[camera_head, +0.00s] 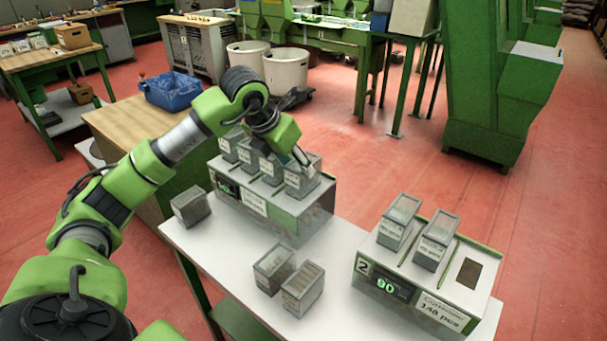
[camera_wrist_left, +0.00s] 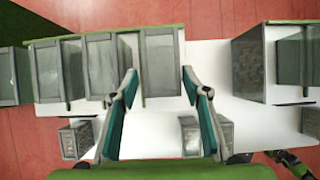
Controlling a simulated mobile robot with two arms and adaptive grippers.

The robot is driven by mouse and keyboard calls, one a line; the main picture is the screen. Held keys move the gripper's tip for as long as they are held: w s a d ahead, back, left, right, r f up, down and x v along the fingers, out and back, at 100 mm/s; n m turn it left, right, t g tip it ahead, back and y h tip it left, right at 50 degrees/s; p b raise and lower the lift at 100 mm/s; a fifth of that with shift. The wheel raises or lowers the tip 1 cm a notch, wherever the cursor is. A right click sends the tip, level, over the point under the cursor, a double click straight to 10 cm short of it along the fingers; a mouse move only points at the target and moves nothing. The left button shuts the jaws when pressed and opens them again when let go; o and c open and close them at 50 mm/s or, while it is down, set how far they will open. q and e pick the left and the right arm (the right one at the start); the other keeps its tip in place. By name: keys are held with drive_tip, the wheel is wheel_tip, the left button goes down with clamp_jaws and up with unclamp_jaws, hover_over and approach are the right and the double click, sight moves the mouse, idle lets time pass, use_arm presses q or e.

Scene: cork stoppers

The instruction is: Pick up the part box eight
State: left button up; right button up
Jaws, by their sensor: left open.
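Several grey part boxes with clear lids are in view; their labels are too small to read, so I cannot tell which is box eight. A row of them stands on the rear weighing unit (camera_head: 262,215). My left gripper (camera_head: 300,157) is over the rightmost box (camera_head: 303,180) of that row. In the left wrist view, my left gripper (camera_wrist_left: 161,112) has its fingers spread apart, with that box (camera_wrist_left: 161,62) ahead between them. I cannot tell whether they touch it. My right gripper is not in view.
A single box (camera_head: 190,207) stands left on the white table (camera_head: 222,268), and two boxes (camera_head: 273,267) (camera_head: 302,289) stand near its middle. The front unit (camera_head: 378,290) carries two boxes (camera_head: 399,221) (camera_head: 436,240) and a bare slot (camera_head: 468,273). A blue crate (camera_head: 171,92) sits behind.

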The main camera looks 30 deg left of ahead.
use_arm(q)
drive_tip(key=shift+w+d+f, duration=0.1)
drive_tip(key=shift+w+f, duration=0.15)
drive_tip(key=shift+f, duration=0.05)
drive_tip(key=p+x, duration=0.1)
drive_tip(key=x, duration=0.2)
drive_tip(key=shift+w+f+p, duration=0.25)
drive_tip(key=shift+w+p, duration=0.05)
drive_tip(key=shift+w+f, duration=0.15)
drive_tip(key=shift+f, duration=0.2)
drive_tip(key=shift+c, duration=0.4)
drive_tip(key=shift+r, duration=0.1)
drive_tip(key=c, duration=0.8)
